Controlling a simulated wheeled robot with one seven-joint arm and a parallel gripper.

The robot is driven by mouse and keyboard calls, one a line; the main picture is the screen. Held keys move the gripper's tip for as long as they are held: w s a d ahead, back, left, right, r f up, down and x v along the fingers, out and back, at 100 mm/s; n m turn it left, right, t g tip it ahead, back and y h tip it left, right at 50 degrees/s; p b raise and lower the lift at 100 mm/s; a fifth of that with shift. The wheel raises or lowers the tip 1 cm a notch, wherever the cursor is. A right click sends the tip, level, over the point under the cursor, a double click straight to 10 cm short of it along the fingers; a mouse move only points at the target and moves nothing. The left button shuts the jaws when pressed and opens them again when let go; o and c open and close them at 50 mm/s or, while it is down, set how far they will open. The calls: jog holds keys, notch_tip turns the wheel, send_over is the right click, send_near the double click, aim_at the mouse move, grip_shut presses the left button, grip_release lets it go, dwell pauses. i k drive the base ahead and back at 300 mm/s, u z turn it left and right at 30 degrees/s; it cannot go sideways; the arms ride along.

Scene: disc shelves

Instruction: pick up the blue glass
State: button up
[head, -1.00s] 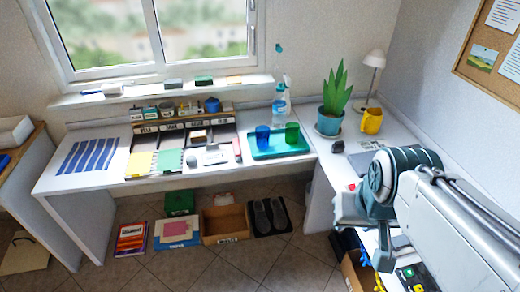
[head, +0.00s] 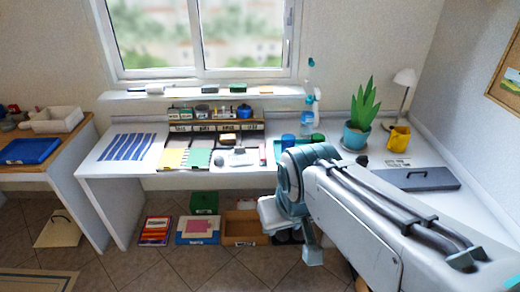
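The blue glass (head: 288,141) stands upright on the desk below the window, on the teal tray (head: 277,152). The green glass (head: 318,138) is to its right. My arm covers most of the tray and the lower part of both glasses. My gripper (head: 288,235) hangs at the arm's end, in front of the desk and nearer to me than the glasses. It looks empty, but its fingers are not clear enough to tell open from shut.
A spray bottle (head: 309,108) stands behind the glasses. A potted plant (head: 357,135), a yellow mug (head: 399,138) and a lamp (head: 404,78) are to the right. A sorting rack (head: 216,127) is to the left. Boxes lie under the desk (head: 120,168).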

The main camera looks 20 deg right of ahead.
aim_at(290, 140)
jog(key=i, duration=1.65)
